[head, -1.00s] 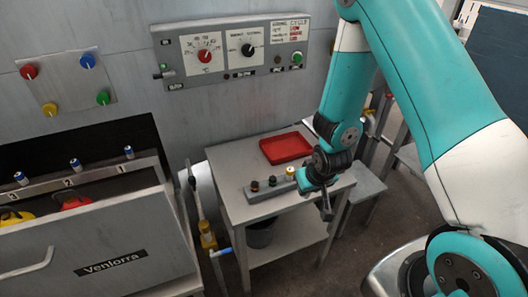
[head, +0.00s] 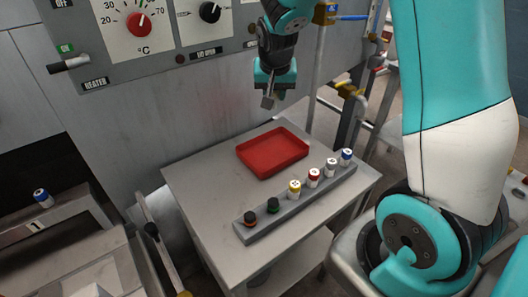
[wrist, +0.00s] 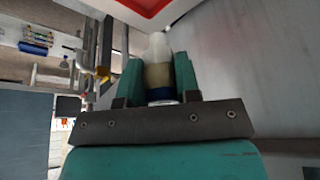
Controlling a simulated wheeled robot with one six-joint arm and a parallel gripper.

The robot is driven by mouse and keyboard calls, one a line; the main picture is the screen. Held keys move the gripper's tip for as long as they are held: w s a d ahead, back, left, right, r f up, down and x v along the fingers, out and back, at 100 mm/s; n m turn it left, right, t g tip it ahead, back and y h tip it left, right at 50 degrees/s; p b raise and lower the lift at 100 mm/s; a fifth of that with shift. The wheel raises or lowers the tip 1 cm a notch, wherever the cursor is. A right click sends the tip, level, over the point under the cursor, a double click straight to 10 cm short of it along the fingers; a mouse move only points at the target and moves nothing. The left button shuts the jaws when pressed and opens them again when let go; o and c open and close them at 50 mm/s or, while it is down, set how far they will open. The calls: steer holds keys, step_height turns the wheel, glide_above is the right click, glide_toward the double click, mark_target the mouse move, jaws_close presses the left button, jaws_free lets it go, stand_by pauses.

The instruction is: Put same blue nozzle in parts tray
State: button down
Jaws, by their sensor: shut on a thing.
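My gripper (head: 268,97) is above the table, behind and above the red parts tray (head: 272,152) in the head view. In the wrist view my gripper (wrist: 159,82) is shut on a nozzle (wrist: 158,72) with a pale tip, a tan middle and a dark blue band near the jaws. In the head view the held nozzle is too small to make out clearly. The tray looks empty, and its red rim shows at the top of the wrist view (wrist: 145,8). Another blue-topped nozzle (head: 346,158) stands at the right end of the grey rack.
The rack (head: 290,214) holds several upright nozzles in front of the tray, including yellow (head: 294,188) and red (head: 313,178) ones. A control panel (head: 150,30) is on the wall behind. Bare table surface (head: 205,190) lies left of the tray.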

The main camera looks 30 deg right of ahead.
step_height(320, 180, down, 20)
steer(key=shift+a+r+p, duration=0.15)
steer(key=shift+r+p, duration=0.05)
steer(key=shift+p, duration=0.3)
steer(key=c, duration=0.9)
jaws_free()
steer(key=shift+w+f, duration=0.1)
steer(key=shift+o, duration=0.4)
steer(key=shift+a+r, duration=0.1)
steer(key=shift+r, duration=0.35)
steer(key=v, duration=1.1)
steer(key=s+a+r+n+g+y, duration=0.1)
steer(key=s+a+r+n+y, duration=0.15)
steer(key=s+a+r, duration=0.35)
steer(key=s+a+r+n+y, duration=0.2)
steer(key=s+a+r+n, duration=0.25)
steer(key=a, duration=0.35)
steer(key=s+a+r+n+g+y, duration=0.1)
steer(key=s+a+r+n, duration=0.2)
steer(key=s, duration=0.3)
steer(key=s+a+r+n+g+y, duration=0.1)
steer(key=s+a+r+n, duration=0.2)
steer(key=s, duration=0.3)
steer(key=shift+s+a+n+g, duration=0.2)
steer(key=shift+s+n+g, duration=0.2)
steer(key=shift+n, duration=0.1)
